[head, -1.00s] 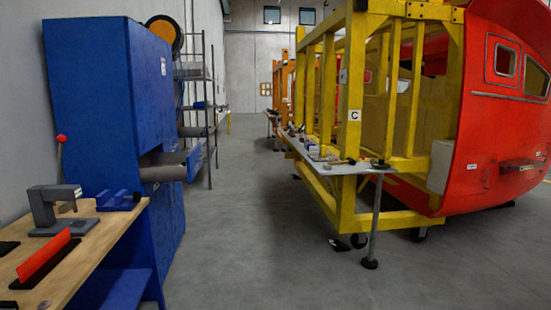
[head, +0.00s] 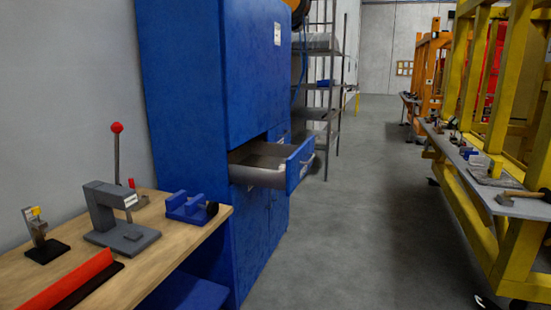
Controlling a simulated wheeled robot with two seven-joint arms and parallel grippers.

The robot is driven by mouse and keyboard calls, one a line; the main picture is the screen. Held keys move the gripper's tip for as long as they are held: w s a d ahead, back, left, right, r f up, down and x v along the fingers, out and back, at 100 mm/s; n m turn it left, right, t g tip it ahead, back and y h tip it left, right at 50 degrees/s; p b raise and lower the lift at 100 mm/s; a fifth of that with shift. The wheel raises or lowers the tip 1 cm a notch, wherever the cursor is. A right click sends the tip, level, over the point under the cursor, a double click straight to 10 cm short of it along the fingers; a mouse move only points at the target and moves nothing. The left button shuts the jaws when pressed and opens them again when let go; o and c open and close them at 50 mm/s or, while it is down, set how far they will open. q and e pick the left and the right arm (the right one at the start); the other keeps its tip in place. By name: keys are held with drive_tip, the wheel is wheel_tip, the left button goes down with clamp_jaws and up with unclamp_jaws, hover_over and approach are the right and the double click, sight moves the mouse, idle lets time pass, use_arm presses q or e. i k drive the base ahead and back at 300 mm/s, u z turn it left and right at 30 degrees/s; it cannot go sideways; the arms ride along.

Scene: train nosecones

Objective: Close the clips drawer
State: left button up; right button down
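An open drawer (head: 258,176) sticks out to the right from a tall blue cabinet (head: 207,90) in the head view. It has grey sides, a blue front panel (head: 300,164) and a handle on that front. The part of its inside that I can see looks empty. I cannot read a label that names it as the clips drawer. Neither of my grippers shows in the head view.
A wooden workbench (head: 185,238) with a grey press (head: 117,218), a blue vise (head: 190,207) and a red bar (head: 66,285) stands at the left, before the cabinet. Shelves (head: 320,85) stand behind the drawer. A yellow frame (head: 525,240) is at right. The grey floor (head: 350,220) between is clear.

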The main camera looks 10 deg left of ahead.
sight(254, 163)
drive_tip(key=u, duration=0.15)
drive_tip(key=i, duration=1.85)
drive_tip(key=u, duration=0.85)
